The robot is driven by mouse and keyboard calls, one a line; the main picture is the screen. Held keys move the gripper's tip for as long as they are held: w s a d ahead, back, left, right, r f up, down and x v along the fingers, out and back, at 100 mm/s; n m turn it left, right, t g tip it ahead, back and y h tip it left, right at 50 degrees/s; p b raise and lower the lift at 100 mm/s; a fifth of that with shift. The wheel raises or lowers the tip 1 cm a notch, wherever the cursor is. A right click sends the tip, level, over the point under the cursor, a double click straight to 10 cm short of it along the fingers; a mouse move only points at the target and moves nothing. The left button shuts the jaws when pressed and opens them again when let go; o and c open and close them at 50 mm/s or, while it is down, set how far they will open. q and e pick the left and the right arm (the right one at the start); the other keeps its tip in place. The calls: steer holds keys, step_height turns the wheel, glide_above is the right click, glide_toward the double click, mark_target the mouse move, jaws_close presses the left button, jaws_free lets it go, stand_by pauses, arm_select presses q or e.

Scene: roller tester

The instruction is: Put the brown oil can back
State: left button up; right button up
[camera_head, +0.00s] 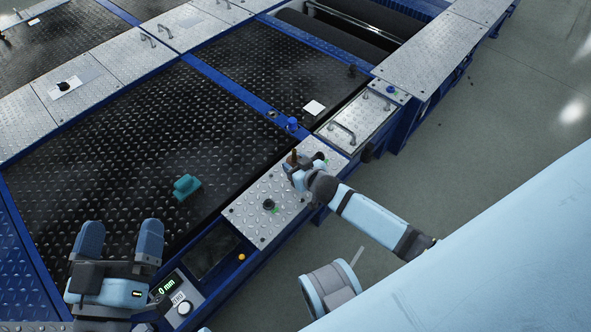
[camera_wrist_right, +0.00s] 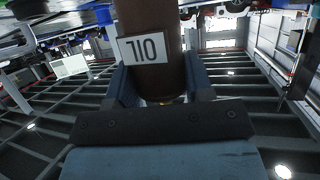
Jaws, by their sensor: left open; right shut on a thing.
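The brown oil can (camera_wrist_right: 150,75) is between the fingers of my right gripper (camera_wrist_right: 160,90) in the right wrist view. Its white label with dark letters appears upside down. In the head view only a small brown part of the can (camera_head: 292,157) shows at my right gripper (camera_head: 298,167), over the silver tread plate (camera_head: 264,228) on the tester's right side. The gripper hides the rest, and I cannot tell whether the can touches the plate. My left gripper (camera_head: 120,240) is open and empty at the lower left, with both fingers apart.
A teal object (camera_head: 186,186) lies on the black tread plate (camera_head: 120,130). A blue-capped item (camera_head: 291,124) and a white square (camera_head: 314,107) are beyond my right gripper. Dark knobs and metal handles stick up from the silver plates. A display (camera_head: 168,286) reads 0 mm.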

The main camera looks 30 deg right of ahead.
arm_select(q)
steer(key=shift+f, duration=0.5)
arm_select(e)
steer(key=shift+f, duration=0.65)
steer(key=shift+f, duration=0.2)
steer(key=o, duration=1.1)
arm_select(q)
steer(key=shift+d, duration=0.1)
arm_select(e)
steer(key=shift+r, duration=0.1)
